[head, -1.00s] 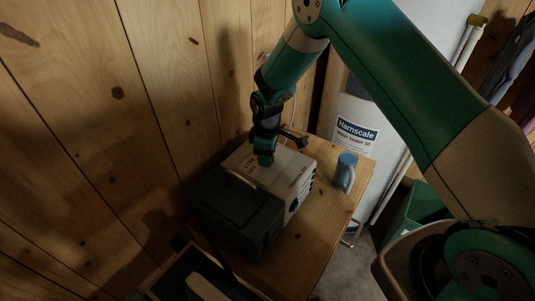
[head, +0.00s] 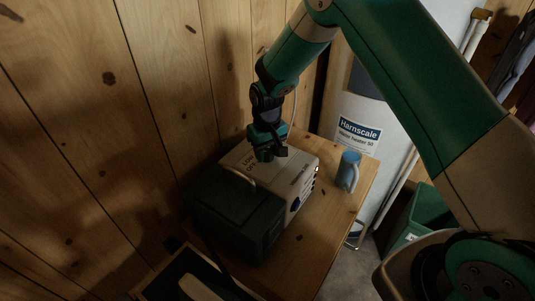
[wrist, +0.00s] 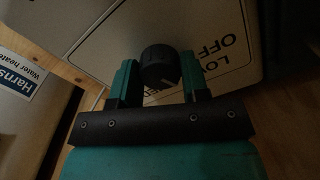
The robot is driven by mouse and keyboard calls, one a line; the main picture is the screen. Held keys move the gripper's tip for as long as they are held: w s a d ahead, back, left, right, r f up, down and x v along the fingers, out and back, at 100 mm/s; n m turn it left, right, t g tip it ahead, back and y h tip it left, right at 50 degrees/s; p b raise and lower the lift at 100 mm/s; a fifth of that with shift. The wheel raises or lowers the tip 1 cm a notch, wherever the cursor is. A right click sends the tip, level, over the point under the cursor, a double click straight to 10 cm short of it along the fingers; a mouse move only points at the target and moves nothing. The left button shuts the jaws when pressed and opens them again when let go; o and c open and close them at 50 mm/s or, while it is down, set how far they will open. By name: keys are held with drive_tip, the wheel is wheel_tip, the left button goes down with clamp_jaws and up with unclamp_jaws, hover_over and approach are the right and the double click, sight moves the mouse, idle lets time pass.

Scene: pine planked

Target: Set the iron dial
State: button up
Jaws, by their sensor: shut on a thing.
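The dial (wrist: 158,66) is a dark round knob on the pale top of a box (head: 296,172), beside printed words including "OFF". It shows in the wrist view between my two green fingers. My gripper (wrist: 157,78) is shut on it; in the head view my gripper (head: 266,154) points down onto the box top and hides the dial. The dial's pointer is too dark to read. A small red light (head: 317,169) shows at the box's right edge.
A dark case with a handle (head: 235,215) stands directly in front of the box. A plank wall (head: 160,100) rises at the left, and a white water heater (head: 358,130) stands behind.

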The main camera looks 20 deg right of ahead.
drive_tip(key=m+b, duration=0.1)
drive_tip(key=m, duration=0.3)
drive_tip(key=shift+w+m, duration=0.15)
drive_tip(key=shift+m, duration=0.15)
drive_tip(key=shift+r+m+b, duration=0.1)
drive_tip(key=shift+m+b, duration=0.45)
drive_tip(key=shift+m, duration=1.25)
drive_tip(key=o, duration=0.9)
drive_tip(key=shift+o, duration=0.2)
